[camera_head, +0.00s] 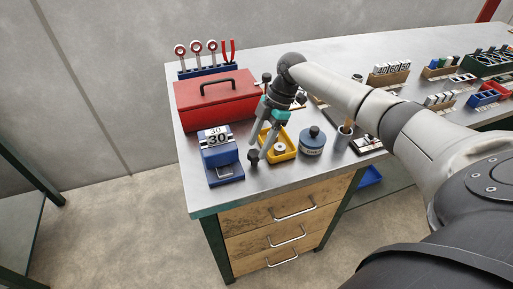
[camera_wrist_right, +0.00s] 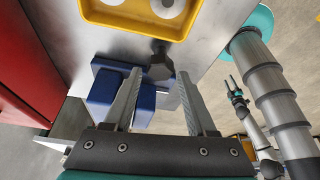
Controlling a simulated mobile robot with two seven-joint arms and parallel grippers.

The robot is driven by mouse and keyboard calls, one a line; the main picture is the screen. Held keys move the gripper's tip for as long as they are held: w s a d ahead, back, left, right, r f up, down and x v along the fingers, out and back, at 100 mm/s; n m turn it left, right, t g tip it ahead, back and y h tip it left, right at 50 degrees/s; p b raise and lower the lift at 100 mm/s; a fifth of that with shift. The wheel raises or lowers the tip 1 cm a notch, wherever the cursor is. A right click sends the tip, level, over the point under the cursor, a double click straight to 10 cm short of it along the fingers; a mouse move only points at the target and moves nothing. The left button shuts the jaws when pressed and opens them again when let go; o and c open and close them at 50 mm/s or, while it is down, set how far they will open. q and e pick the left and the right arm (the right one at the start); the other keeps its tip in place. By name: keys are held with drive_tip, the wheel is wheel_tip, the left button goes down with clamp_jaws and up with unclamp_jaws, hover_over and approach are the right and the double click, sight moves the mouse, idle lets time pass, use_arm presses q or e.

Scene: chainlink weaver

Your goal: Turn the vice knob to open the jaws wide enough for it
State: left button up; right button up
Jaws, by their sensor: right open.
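The blue vice (camera_head: 222,160) stands at the bench's front left corner, with a white plate marked 30 on top. Its dark knob (camera_head: 252,158) sticks out on its right side. My right gripper (camera_head: 262,143) reaches down beside the vice, open, with its fingertips close to the knob. In the right wrist view the faceted knob (camera_wrist_right: 160,66) shows between the two finger ends, with a gap on each side. The blue vice body (camera_wrist_right: 105,92) is partly hidden behind one finger. My left gripper (camera_wrist_right: 234,88) is small in the right wrist view, away from the bench; its opening is unclear.
A red toolbox (camera_head: 217,98) stands behind the vice. A yellow tray (camera_head: 287,153) with round pale parts, a blue round container (camera_head: 312,140) and a grey cup (camera_head: 343,137) stand to the right. Pliers and ring-ended tools stand in a blue rack (camera_head: 208,70) at the back.

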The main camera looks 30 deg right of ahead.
drive_tip(key=p+v, duration=0.1)
drive_tip(key=v, duration=1.1)
drive_tip(key=shift+d+r, duration=0.2)
drive_tip(key=shift+r, duration=0.15)
